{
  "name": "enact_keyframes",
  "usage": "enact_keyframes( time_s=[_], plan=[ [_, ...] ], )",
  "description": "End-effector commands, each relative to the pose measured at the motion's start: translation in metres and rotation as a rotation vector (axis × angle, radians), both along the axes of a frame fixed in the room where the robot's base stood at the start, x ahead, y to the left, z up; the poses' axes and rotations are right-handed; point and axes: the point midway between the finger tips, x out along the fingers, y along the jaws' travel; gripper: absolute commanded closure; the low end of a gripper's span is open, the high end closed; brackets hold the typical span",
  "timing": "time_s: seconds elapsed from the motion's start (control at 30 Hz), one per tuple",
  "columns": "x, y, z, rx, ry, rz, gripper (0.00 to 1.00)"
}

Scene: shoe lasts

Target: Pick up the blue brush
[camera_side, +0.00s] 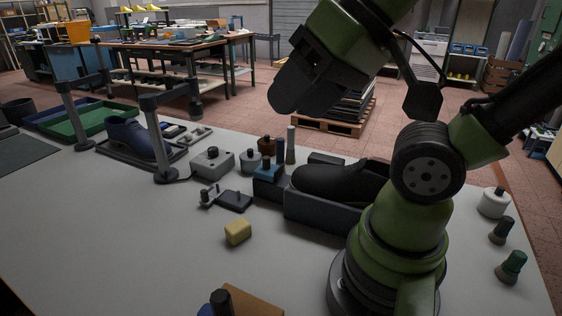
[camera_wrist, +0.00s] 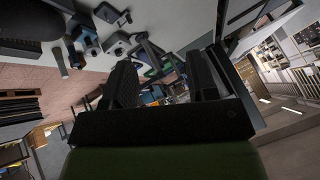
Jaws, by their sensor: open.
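My gripper (camera_side: 287,98) is raised high above the far side of the table in the side view, well clear of everything on it. In the wrist view my gripper (camera_wrist: 166,68) has its two dark fingers apart with nothing held between them. A small blue piece with a dark upright handle (camera_side: 221,301) shows at the bottom edge of the side view, partly cut off; it may be the blue brush. I cannot tell for sure which is the brush.
A black shoe last (camera_side: 325,180) lies in a dark holder; a blue shoe (camera_side: 131,138) sits in a tray. A yellow block (camera_side: 238,232), a grey box (camera_side: 212,163) and a green-topped brush (camera_side: 511,266) stand around. The table's left front is clear.

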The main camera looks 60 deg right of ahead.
Motion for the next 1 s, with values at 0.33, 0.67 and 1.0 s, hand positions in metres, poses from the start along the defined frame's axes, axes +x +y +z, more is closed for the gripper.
enact_keyframes(
  time_s=[0.33,0.67,1.0],
  plan=[
    [0.038,-0.026,0.000,-0.056,0.046,-0.093,0.47],
    [0.125,-0.137,-0.047,-0.189,0.181,-0.305,0.47],
    [0.145,-0.244,-0.136,-0.245,0.298,-0.424,0.47]
  ],
)
